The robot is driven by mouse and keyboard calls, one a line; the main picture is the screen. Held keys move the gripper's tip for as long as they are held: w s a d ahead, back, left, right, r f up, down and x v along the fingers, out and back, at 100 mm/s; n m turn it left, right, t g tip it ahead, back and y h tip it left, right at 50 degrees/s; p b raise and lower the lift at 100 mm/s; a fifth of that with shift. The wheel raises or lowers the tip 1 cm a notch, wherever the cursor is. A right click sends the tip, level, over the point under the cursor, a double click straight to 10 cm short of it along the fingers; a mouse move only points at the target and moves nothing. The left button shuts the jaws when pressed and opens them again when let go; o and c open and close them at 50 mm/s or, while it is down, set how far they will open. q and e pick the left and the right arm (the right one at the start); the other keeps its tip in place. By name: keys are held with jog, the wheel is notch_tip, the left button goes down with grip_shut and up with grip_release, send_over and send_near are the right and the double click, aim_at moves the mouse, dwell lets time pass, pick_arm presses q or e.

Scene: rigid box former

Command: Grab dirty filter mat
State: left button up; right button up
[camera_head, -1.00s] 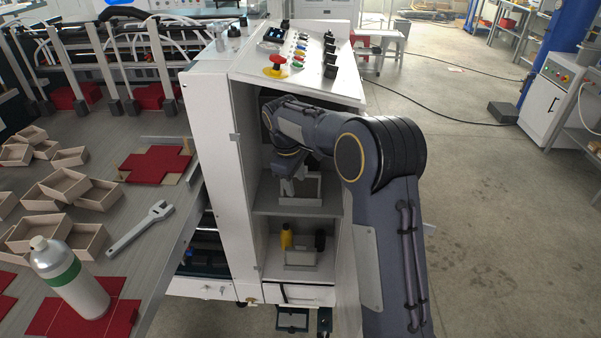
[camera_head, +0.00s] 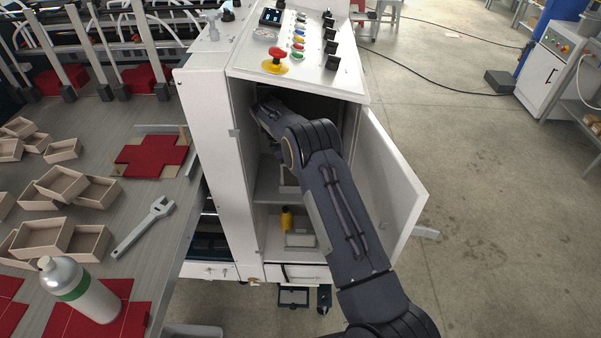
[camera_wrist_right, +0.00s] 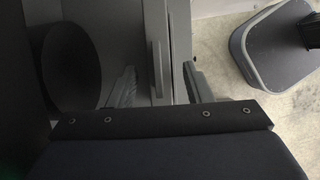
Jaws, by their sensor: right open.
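My right arm reaches into the upper compartment of the open white cabinet (camera_head: 209,150), and it hides its own gripper in the head view. In the right wrist view my right gripper (camera_wrist_right: 160,85) is open. Grey upright plates or edges show between and beyond its fingers; I cannot tell whether they touch. A dark round opening or disc (camera_wrist_right: 71,66) lies left of the fingers. I cannot clearly identify the dirty filter mat in either view. My left gripper is not in view.
The cabinet door (camera_head: 388,185) stands open at the right. A yellow bottle (camera_head: 286,220) stands in the lower compartment. The table at the left holds a wrench (camera_head: 143,227), a silver-green bottle (camera_head: 80,290), wooden boxes (camera_head: 45,237) and red blanks (camera_head: 152,156).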

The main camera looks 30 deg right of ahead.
jog(key=shift+x, duration=0.9)
jog(key=shift+c, duration=0.3)
grip_shut()
jog(key=shift+r, duration=0.1)
